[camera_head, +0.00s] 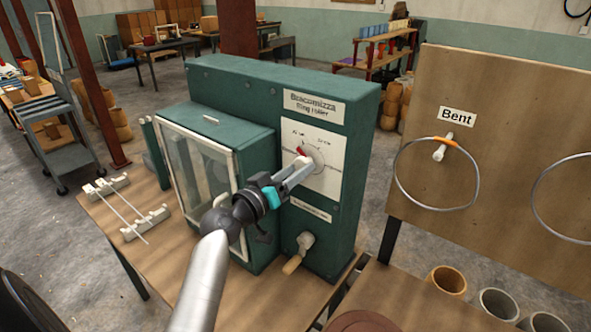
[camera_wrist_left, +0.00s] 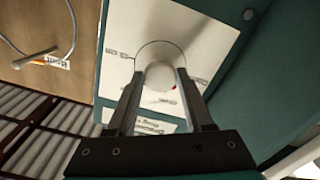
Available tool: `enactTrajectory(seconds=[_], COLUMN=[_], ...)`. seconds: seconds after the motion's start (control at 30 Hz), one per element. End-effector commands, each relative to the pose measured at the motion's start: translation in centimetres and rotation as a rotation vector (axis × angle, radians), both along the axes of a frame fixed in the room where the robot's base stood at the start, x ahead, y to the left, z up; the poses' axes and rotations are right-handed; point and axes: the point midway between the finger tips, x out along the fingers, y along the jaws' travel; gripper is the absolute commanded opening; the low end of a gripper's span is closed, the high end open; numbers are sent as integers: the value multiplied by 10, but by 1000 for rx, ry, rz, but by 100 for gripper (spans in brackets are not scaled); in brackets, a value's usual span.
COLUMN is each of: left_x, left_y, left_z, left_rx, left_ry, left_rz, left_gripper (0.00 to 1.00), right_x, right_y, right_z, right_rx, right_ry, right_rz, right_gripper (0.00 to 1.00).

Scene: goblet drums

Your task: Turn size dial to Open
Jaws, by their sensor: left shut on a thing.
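The size dial (camera_head: 309,152) is on a white plate on the front of the green ring roller machine (camera_head: 345,215). Its red mark shows at the dial's upper left in the head view. The labels around it are too small to read surely. My left gripper (camera_head: 297,172) reaches the dial from the lower left and is shut on its knob. In the left wrist view the pale round knob (camera_wrist_left: 160,78) sits between the two fingers of my left gripper (camera_wrist_left: 159,84), with a bit of red at its right. The fingers partly hide the dial. My right gripper is not in view.
A glass-fronted green cabinet (camera_head: 200,165) stands left of the dial, close to my left arm. A lever (camera_head: 300,252) juts out below. A board labelled Bent (camera_head: 500,110) with hanging rings stands right. A white rack (camera_head: 130,210) lies on the table's left.

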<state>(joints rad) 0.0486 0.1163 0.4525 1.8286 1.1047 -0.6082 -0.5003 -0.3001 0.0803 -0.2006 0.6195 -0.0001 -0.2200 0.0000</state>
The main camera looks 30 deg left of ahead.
Motion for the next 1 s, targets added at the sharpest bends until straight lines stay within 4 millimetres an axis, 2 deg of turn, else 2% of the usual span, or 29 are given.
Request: enactTrajectory(seconds=[0.5, 0.7, 1.0], left_x=[0, 0, 0], left_y=[-1, -1, -1], left_z=[2, 2, 2], left_rx=[-447, -556, -630], left_ry=[36, 43, 49], left_rz=[0, -1, -1], left_gripper=[0, 0, 0], right_x=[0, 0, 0], right_y=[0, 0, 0], right_z=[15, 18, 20], right_rx=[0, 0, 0], right_ry=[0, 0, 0], right_rz=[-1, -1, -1], right_gripper=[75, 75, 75])
